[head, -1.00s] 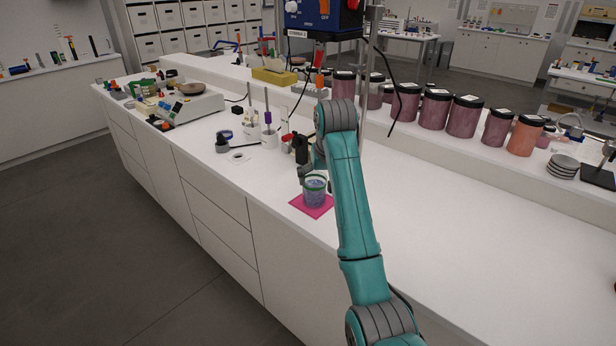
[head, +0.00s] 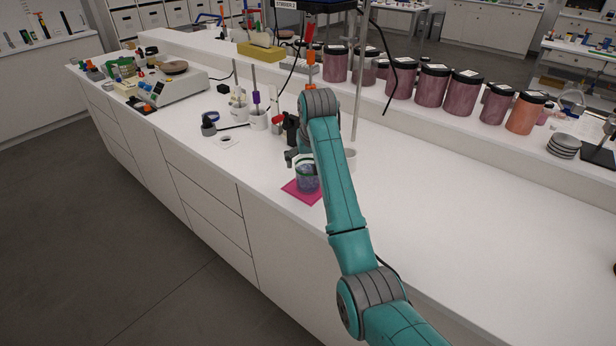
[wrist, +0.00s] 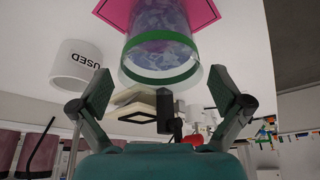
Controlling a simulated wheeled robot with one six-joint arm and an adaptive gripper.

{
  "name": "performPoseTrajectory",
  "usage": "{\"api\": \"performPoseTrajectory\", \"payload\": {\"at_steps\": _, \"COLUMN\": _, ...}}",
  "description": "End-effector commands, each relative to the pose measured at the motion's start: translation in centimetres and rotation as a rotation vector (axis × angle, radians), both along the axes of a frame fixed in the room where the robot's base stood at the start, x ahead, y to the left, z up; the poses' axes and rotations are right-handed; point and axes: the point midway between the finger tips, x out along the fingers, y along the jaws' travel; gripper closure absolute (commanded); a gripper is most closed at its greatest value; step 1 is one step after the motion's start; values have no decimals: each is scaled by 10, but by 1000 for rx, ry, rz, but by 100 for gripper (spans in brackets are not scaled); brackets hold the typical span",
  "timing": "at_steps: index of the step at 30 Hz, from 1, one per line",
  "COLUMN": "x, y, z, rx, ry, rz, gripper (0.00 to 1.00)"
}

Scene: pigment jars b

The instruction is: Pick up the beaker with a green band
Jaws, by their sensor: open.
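The beaker with a green band (head: 307,178) is clear with bluish-purple contents. It stands upright on a pink mat (head: 290,188) near the counter's front edge. In the wrist view the beaker (wrist: 160,45) hangs upside down in the picture, its green band near the rim. My gripper (wrist: 170,95) is open, one finger to each side of the beaker's rim end. I cannot tell whether the fingers reach alongside the glass. In the head view my gripper (head: 297,158) is at the beaker's top and partly hidden by my arm.
A white cup marked USED (wrist: 76,65) stands beside the beaker; it shows behind my arm in the head view (head: 349,158). Dark-lidded pigment jars (head: 432,86) line the raised shelf. White holders with upright tools (head: 259,120) stand farther back. The counter right of my arm is clear.

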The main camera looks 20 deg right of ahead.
Motion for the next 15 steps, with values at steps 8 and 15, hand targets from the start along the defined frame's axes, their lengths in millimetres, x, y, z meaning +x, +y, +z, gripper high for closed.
{"api": "performPoseTrajectory", "payload": {"at_steps": 8, "x": 12, "y": 0, "z": -29, "rx": 0, "ry": 0, "rz": 0, "gripper": 0}}
{"api": "performPoseTrajectory", "payload": {"at_steps": 15, "x": 12, "y": 0, "z": -31, "rx": 0, "ry": -1, "rz": 0, "gripper": 0}}
